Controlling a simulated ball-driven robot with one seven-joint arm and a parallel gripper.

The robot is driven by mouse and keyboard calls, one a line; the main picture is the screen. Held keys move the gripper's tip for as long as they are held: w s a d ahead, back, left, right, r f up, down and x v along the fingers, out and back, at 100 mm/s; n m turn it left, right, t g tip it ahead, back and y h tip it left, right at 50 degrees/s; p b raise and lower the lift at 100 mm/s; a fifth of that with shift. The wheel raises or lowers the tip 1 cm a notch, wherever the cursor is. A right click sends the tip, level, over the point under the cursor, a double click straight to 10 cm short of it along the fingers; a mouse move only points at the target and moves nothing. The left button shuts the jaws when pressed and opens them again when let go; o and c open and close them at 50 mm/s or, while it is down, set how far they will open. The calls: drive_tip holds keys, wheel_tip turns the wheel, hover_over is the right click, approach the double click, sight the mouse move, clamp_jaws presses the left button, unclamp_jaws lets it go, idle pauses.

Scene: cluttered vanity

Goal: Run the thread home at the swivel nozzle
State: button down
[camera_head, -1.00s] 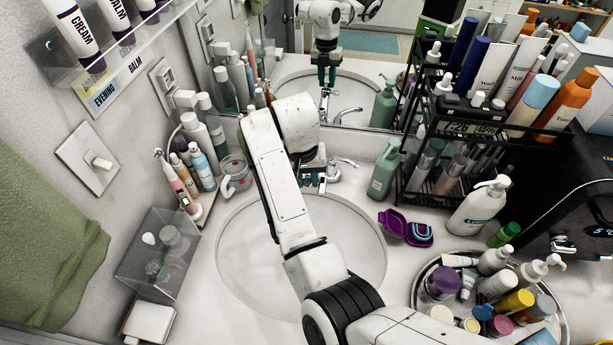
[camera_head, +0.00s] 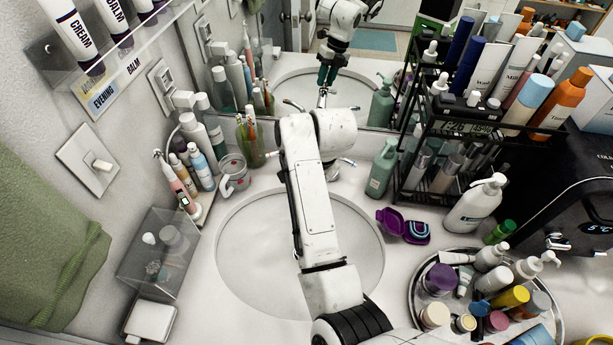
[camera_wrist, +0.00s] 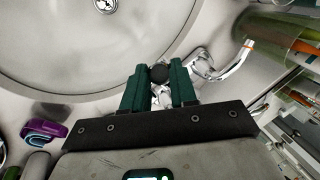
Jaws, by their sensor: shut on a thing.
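In the head view, my own arm hides the gripper and the nozzle. The gripper's reflection (camera_head: 327,75) shows in the mirror, fingers down at the faucet.
The sink basin (camera_head: 250,260) lies below. Faucet levers (camera_wrist: 228,68) stand close beside the fingers. A green tumbler (camera_head: 250,143) and glass mug (camera_head: 233,175) are left; a green pump bottle (camera_head: 382,170) and purple case (camera_head: 404,226) are right.

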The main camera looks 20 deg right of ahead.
drive_tip(key=shift+m, duration=0.5)
drive_tip(key=shift+f, duration=0.1)
drive_tip(key=shift+s+m+t, duration=0.1)
drive_tip(key=shift+m+t, duration=0.2)
drive_tip(key=shift+t, duration=0.1)
drive_tip(key=c, duration=1.4)
unclamp_jaws()
drive_tip(key=shift+c, duration=0.2)
clamp_jaws()
drive_tip(key=m+t+b, duration=0.1)
drive_tip(key=m, duration=0.2)
drive_tip(key=shift+s+f+y, duration=0.1)
drive_tip(key=shift+f+y, duration=0.05)
drive_tip(key=shift+y, duration=0.15)
drive_tip(key=shift+m+t, duration=0.3)
drive_tip(key=shift+m, duration=0.2)
